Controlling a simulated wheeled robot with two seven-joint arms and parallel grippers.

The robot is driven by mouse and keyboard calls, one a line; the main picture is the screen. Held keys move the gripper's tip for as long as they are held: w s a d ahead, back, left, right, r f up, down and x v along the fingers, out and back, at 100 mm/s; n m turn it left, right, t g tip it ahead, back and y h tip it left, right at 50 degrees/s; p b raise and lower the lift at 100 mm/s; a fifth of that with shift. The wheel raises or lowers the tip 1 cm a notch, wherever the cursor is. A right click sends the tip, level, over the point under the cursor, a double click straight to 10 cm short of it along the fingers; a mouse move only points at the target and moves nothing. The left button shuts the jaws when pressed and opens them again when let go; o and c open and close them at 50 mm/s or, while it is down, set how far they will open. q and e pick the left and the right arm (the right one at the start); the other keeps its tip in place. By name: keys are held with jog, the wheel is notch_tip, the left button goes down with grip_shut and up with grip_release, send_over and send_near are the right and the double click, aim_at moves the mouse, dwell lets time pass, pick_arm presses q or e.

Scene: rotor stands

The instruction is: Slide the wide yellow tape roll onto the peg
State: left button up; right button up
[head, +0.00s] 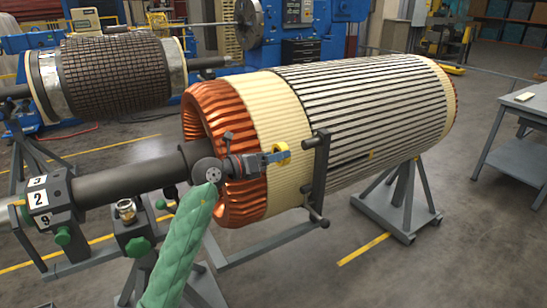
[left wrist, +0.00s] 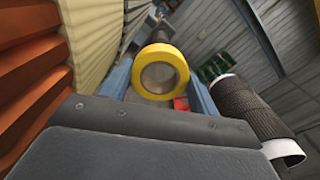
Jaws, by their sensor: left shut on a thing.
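The wide yellow tape roll (head: 282,147) is held at the end of my left gripper (head: 279,156), in front of the cream band of the big rotor. In the left wrist view the roll (left wrist: 183,74) sits between the two blue fingers (left wrist: 160,85), which are shut on it, its round face toward the camera. A dark stand (head: 319,172) with short bars at its top and bottom stands just right of the roll; its upper bar (head: 308,142) looks like the peg. The roll looks apart from this bar. My right gripper is in neither view.
The big rotor (head: 350,105) with copper end windings (head: 205,110) lies close behind my left gripper. Its shaft (head: 125,174) rests on a support (head: 50,205) at left. A second rotor (head: 110,75) stands behind. A grey table (head: 520,118) is at right. Floor is clear at front right.

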pick_arm(q)
jog(key=x, duration=0.4)
jog(key=shift+w+d+r, duration=0.2)
jog(key=shift+w+d, duration=0.1)
jog(key=shift+w, duration=0.05)
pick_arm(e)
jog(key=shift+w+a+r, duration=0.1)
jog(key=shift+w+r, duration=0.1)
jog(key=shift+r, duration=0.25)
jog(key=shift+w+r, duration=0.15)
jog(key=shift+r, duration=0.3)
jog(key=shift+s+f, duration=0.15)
pick_arm(q)
jog(key=shift+w+d, duration=0.3)
jog(key=shift+d, duration=0.1)
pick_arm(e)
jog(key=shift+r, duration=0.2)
